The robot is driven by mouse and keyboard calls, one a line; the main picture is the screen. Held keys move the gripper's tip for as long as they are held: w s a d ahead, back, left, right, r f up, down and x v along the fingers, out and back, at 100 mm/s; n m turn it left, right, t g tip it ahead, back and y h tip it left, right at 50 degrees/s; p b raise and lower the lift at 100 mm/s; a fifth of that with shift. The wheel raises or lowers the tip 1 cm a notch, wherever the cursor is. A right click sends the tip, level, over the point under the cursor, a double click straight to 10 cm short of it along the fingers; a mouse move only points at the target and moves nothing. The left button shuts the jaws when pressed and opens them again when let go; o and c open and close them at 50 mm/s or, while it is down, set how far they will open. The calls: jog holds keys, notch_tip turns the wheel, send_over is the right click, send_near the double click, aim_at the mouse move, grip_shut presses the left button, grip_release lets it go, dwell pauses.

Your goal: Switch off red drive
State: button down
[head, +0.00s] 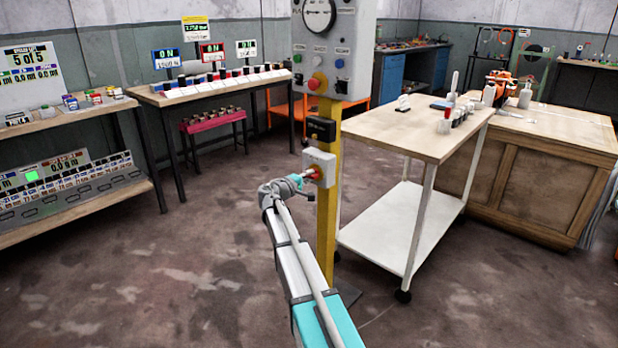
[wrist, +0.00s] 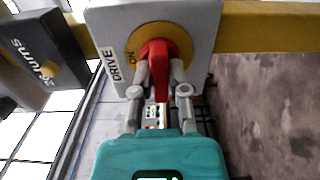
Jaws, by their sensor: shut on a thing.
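The red drive switch is a red rotary handle (wrist: 157,62) on a yellow disc (wrist: 178,36), set in a grey box marked "DRIVE" (wrist: 108,22). In the head view the grey switch box (head: 319,162) sits on a yellow post (head: 326,225). My gripper (wrist: 158,82) is shut on the red handle, with one finger on each side of it. In the head view my gripper (head: 306,176) reaches the front of the box. Part of the "O" or "ON" lettering on the disc is hard to read, and the fingers hide the handle's sides.
Above the switch are a dark box (head: 320,130) and a grey control panel (head: 335,50) with a gauge and several buttons. A white trolley (head: 385,235) stands close to the right of the post. A bench (head: 150,97) with displays stands behind left. Floor at left is clear.

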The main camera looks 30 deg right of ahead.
dwell(0.4)
jog(key=c, duration=0.6)
grip_release()
jog(key=shift+c, duration=0.2)
jog(key=v, duration=1.2)
jog(key=shift+s+f, duration=0.1)
